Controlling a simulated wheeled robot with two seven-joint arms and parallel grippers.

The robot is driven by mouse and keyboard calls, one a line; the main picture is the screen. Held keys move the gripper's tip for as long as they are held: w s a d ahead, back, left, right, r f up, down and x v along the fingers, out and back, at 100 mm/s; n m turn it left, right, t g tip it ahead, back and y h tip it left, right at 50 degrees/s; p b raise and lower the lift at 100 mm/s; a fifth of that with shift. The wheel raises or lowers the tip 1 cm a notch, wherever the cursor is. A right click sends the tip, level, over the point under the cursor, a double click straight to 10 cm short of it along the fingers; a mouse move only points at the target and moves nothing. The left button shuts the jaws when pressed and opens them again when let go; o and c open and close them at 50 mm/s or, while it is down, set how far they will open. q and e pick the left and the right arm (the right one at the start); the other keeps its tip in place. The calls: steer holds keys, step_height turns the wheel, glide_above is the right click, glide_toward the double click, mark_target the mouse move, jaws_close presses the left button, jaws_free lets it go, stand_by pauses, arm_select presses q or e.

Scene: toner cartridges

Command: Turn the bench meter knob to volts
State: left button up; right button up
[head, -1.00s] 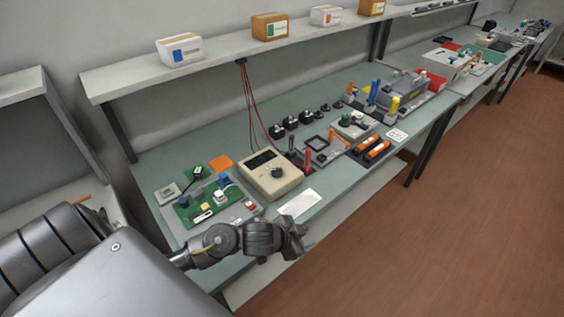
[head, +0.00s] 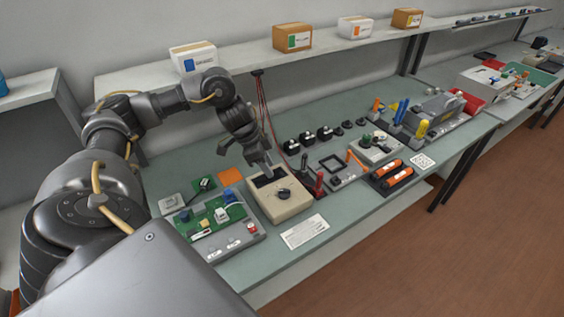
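The bench meter (head: 268,205) is a beige box on the green bench, with a dark display (head: 268,179) toward its back. Its dark round knob (head: 283,193) sits on the top face, toward the front right. The knob's markings are too small to read. My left gripper (head: 261,167) points down over the back part of the meter, behind the knob and apart from it. Its fingers are small and dark here, so I cannot tell whether they are open or shut. My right gripper is out of view.
A green circuit board (head: 213,219) on a grey base is left of the meter. A white printed card (head: 305,231) lies in front. Red and black probes stand right of it, and red leads (head: 263,110) hang behind. A shelf with boxes (head: 292,37) runs above.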

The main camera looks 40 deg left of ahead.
mark_target(284, 191)
arm_select(q)
steer(key=p+x, duration=0.1)
steer(key=x, duration=0.9)
steer(key=shift+d+f+p, duration=0.15)
steer(key=shift+f+p, duration=0.05)
steer(key=shift+p, duration=0.2)
jaws_close()
